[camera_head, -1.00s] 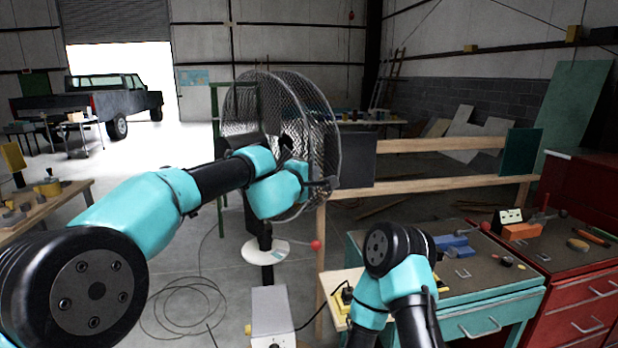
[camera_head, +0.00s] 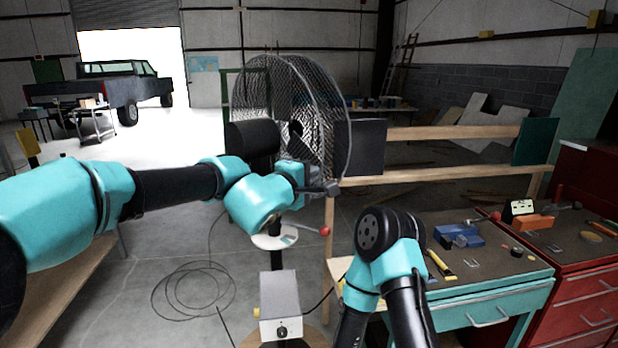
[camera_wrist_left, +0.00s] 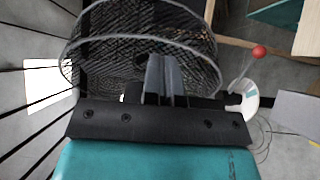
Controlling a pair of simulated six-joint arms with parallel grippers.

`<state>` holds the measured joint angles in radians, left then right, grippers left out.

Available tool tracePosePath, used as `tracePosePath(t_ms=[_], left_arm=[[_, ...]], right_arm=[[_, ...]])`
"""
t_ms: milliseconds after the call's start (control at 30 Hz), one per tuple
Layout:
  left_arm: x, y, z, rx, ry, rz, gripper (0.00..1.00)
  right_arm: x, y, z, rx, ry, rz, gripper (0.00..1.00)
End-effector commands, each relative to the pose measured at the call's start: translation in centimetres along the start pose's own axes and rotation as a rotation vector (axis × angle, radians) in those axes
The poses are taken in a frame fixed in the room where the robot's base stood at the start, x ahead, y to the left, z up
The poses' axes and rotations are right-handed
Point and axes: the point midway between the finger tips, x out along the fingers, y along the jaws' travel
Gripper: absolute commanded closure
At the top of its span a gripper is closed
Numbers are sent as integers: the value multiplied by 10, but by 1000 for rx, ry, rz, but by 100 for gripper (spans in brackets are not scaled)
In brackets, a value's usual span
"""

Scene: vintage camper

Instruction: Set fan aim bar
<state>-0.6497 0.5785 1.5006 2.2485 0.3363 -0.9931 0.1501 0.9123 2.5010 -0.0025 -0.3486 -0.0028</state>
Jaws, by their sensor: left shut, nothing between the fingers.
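The fan (camera_head: 285,115) has a large round wire cage and stands on a post in the middle of the head view; its cage also fills the top of the left wrist view (camera_wrist_left: 140,45). A white disc (camera_head: 265,242) sits on the post, and a thin bar with a red ball (camera_head: 325,231) reaches out beside it. The red ball (camera_wrist_left: 259,52) shows at upper right in the left wrist view. My left gripper (camera_head: 330,188) is shut and empty in front of the lower cage, above the red ball and apart from it. My right gripper is out of view.
A grey box with a knob (camera_head: 280,308) stands below the fan. A teal workbench (camera_head: 490,290) with tools and a red cabinet (camera_head: 590,290) are on the right. Wooden rails (camera_head: 450,131) run behind. A coiled cable (camera_head: 195,290) lies on the open floor.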

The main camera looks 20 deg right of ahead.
Motion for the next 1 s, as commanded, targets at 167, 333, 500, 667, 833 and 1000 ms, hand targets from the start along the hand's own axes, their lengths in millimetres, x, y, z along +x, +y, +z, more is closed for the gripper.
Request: tracePosePath(t_ms=[167,333,500,667,833,1000], left_arm=[[-15,0,9,-1,-1,0,100],[-19,0,11,0,0,0,100],[-19,0,11,0,0,0,100],[-18,0,11,0,0,0,100],[-19,-6,9,2,0,-12,100],[-25,-50,-6,19,2,-100,100]], right_arm=[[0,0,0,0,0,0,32],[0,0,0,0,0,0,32],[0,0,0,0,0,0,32],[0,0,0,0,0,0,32],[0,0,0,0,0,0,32],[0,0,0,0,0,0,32]])
